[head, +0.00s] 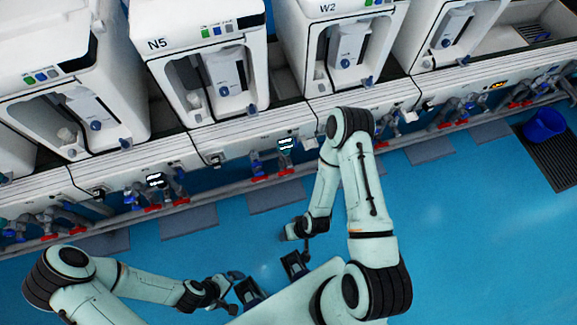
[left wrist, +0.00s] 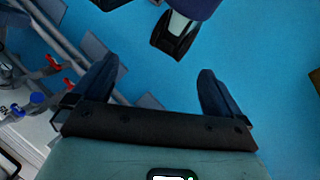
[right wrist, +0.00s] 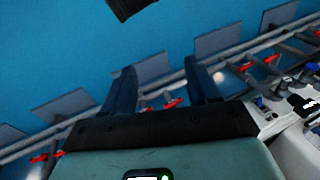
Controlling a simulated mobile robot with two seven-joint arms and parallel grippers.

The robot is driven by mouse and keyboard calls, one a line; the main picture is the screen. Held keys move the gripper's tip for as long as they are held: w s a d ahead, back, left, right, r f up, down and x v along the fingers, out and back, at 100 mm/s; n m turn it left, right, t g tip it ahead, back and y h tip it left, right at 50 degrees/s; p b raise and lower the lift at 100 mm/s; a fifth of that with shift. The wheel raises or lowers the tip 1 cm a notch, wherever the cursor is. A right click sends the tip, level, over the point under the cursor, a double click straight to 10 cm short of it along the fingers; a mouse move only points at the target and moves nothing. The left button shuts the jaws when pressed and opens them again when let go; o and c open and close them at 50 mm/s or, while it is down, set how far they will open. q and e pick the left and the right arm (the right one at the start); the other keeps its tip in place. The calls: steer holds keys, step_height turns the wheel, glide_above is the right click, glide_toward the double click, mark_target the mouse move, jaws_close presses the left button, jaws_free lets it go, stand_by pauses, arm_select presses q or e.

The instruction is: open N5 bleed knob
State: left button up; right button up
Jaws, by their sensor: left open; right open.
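The N5 unit (head: 205,60) is a white cabinet with a dark-edged open bay, at the upper middle of the head view. A blue knob (head: 224,91) shows on the panel inside the bay, and another blue knob (head: 250,108) at the bay's lower right edge. I cannot tell which is the bleed knob. My left gripper (head: 236,290) is low in the head view, well away from N5; its open, empty fingers show in the left wrist view (left wrist: 158,85). My right gripper is open and empty in the right wrist view (right wrist: 157,85), over the floor and pipes.
The W2 unit (head: 345,45) stands right of N5, with similar units on both sides. Pipes with red-handled valves (head: 262,178) run low along the front. The blue floor (head: 470,210) in front is clear.

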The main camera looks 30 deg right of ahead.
steer(key=w+d+f+t+h+b, duration=0.1)
steer(key=w+d+f+t+b, duration=0.3)
steer(key=w+f, duration=0.4)
steer(key=m+t+h+b, duration=0.2)
steer(key=t+h+b, duration=0.5)
steer(key=t, duration=0.5)
glide_toward(289, 167)
steer(key=shift+y, duration=0.5)
steer(key=b+x, duration=0.6)
steer(key=shift+d+r, duration=0.3)
steer(key=shift+d, duration=0.05)
steer(key=b+x, duration=0.1)
steer(key=x, duration=0.3)
arm_select(q)
steer(key=w+a+f+t, duration=0.1)
steer(key=w+f, duration=0.1)
steer(key=f, duration=0.5)
steer(key=w+a+f+t+y, duration=0.1)
steer(key=w+a+f, duration=0.1)
steer(key=f, duration=0.5)
steer(key=w+a+f+n+t, duration=0.1)
steer(key=w+a+f, duration=0.1)
steer(key=f, duration=0.5)
steer(key=shift+w+a+y, duration=0.25)
steer(key=shift+w+y, duration=0.15)
steer(key=shift+w, duration=0.45)
arm_select(e)
steer(key=shift+x, duration=0.75)
steer(key=c, duration=1)
